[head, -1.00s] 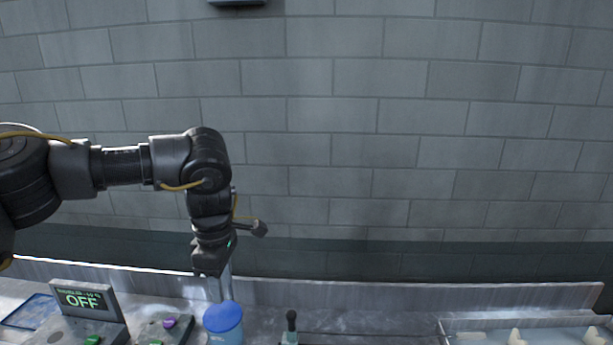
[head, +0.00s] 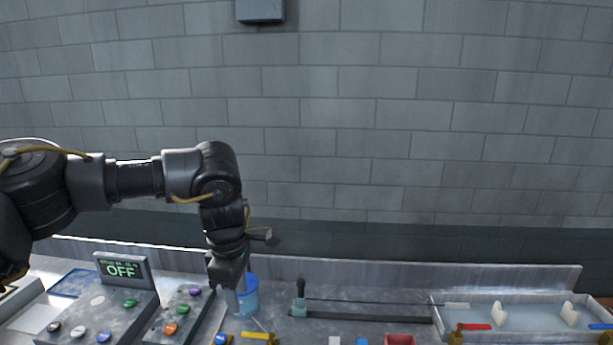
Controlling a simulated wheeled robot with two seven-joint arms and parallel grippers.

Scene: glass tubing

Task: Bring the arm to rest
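My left arm comes in from the left and bends down at the wrist. My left gripper (head: 228,283) points down over the bench, in front of a blue cup (head: 249,297) that it partly hides. The fingers are dark and small from this angle, so I cannot tell whether they are open or hold anything. My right gripper is not in view.
On the bench, a control box with an OFF display (head: 124,269) and a button panel (head: 180,318) stand at left. A long rod fixture (head: 365,317) lies in the middle. A shallow tray (head: 520,301) is at right. The brick wall stands behind.

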